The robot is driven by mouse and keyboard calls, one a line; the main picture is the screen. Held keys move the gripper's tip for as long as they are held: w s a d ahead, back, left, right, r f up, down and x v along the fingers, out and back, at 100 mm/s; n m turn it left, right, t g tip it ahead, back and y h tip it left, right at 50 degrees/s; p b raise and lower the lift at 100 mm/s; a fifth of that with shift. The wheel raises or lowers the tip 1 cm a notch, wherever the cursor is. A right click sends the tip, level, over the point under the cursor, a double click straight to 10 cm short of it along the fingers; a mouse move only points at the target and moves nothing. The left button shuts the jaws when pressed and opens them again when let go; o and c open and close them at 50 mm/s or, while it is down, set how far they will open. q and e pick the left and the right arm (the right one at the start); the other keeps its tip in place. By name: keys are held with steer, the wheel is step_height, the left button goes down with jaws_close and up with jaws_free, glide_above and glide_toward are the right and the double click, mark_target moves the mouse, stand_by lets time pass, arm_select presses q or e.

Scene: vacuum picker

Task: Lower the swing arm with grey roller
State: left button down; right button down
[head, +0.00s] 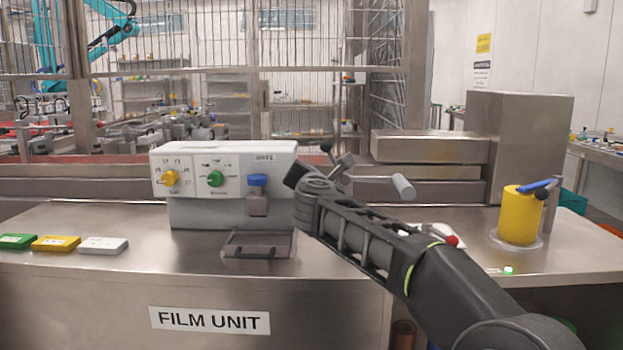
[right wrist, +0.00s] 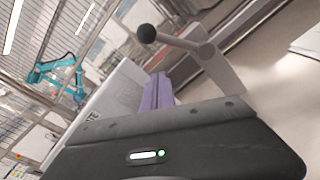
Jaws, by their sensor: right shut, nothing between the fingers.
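The swing arm's grey roller (head: 403,187) sticks out to the right of my right forearm in the head view. A thin grey rod runs left from it to a bracket (head: 341,178) partly hidden behind my wrist. A lever with a black ball knob (head: 326,146) rises there; the knob (right wrist: 147,33) and its grey bracket (right wrist: 222,73) also show in the right wrist view. My right gripper (head: 296,174) is shut and empty, just left of the bracket beside the control box. Its closed fingers (right wrist: 158,92) show in the wrist view, apart from the knob. My left gripper is out of view.
A white control box (head: 235,158) with yellow, green and blue knobs stands left of my gripper. A shallow tray (head: 258,252) lies before it. A yellow spool (head: 518,217) stands at right, with a steel housing (head: 540,125) behind. Coloured blocks (head: 55,243) lie at left.

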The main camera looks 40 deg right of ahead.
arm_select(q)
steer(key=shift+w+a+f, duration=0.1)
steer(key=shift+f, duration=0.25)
arm_select(e)
steer(key=v, duration=1)
steer(key=shift+a+f, duration=0.1)
steer(key=shift+f, duration=0.05)
